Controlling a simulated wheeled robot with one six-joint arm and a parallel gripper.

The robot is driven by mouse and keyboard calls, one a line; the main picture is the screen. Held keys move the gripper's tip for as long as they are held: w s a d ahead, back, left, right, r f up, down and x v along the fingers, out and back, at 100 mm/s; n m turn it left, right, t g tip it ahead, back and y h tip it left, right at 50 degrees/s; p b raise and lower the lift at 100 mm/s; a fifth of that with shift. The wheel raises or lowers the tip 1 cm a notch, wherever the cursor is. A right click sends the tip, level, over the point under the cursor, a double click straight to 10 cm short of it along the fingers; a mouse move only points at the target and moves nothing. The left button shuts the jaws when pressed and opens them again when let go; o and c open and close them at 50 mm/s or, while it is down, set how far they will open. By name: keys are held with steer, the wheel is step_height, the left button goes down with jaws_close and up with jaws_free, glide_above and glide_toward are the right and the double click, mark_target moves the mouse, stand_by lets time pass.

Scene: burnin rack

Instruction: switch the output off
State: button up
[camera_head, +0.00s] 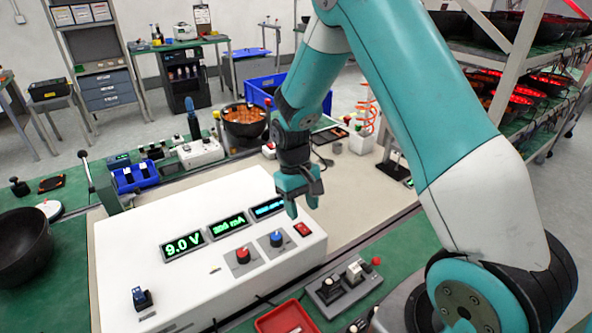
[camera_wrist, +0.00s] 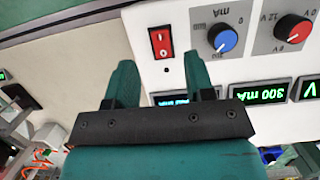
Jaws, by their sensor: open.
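The white power supply box (camera_head: 130,250) stands on the bench. The red rocker switch (camera_head: 303,229) is at the right end of its sloped top, and shows upside down in the wrist view (camera_wrist: 161,43). I cannot tell which side of the rocker is pressed. The displays are lit: a green 9.0 V display (camera_head: 183,246), a green mA display (camera_head: 228,224) and a blue one (camera_head: 268,208). My gripper (camera_head: 303,205) is open and empty, above the box near the switch. In the wrist view its fingertips (camera_wrist: 160,68) point towards the switch, apart from it.
A red knob (camera_head: 243,255) and a blue knob (camera_head: 277,239) sit left of the switch. A blue clip-like part (camera_head: 141,298) is at the box's left end. A grey control box (camera_head: 345,285) and red tray (camera_head: 285,318) lie in front. Bare beige bench (camera_head: 355,190) lies behind right.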

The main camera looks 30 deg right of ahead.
steer(key=b+v, duration=0.1)
steer(key=v, duration=1.1)
steer(key=shift+b, duration=0.3)
steer(key=s+a+r+n+t+y, duration=0.1)
steer(key=s+a+r+n+y, duration=0.1)
steer(key=s+a, duration=0.6)
steer(key=s+a+r+n+t+y, duration=0.2)
steer(key=s+a+r+n, duration=0.3)
steer(key=s+a, duration=0.4)
steer(key=s, duration=0.6)
steer(key=shift+s+r, duration=0.2)
steer(key=shift+s, duration=0.05)
